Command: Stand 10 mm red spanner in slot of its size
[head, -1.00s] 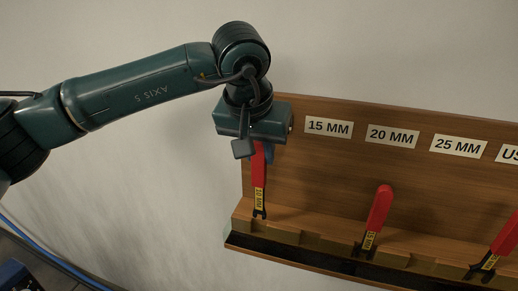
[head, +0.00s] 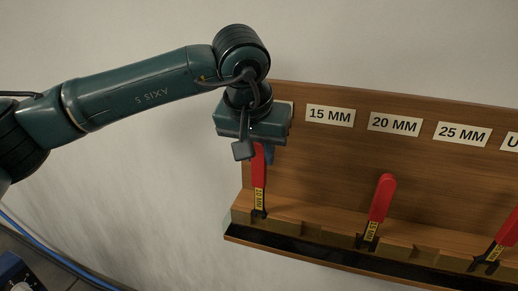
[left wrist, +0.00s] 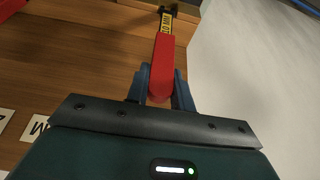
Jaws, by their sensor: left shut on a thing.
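The 10 mm red spanner (head: 260,170) hangs upright, jaw end down, at the left end of the wooden rack (head: 340,165). My left gripper (head: 260,150) is shut on the top of its red handle. In the left wrist view, the red handle (left wrist: 162,62) sits between the two blue fingers of the left gripper (left wrist: 160,84), and its yellow label faces the camera. The dark jaw end is at the leftmost part of the slotted ledge (head: 310,228); I cannot tell how deep it sits in a slot. My gripper hides most of the leftmost size label. My right gripper is not in view.
Size labels 15 MM (head: 330,116), 20 MM (head: 395,124) and 25 MM (head: 462,134) run along the rack's back. A red spanner (head: 381,200) stands below the 20 MM label, another (head: 500,245) farther right. Empty slots lie between. Plain wall is at left.

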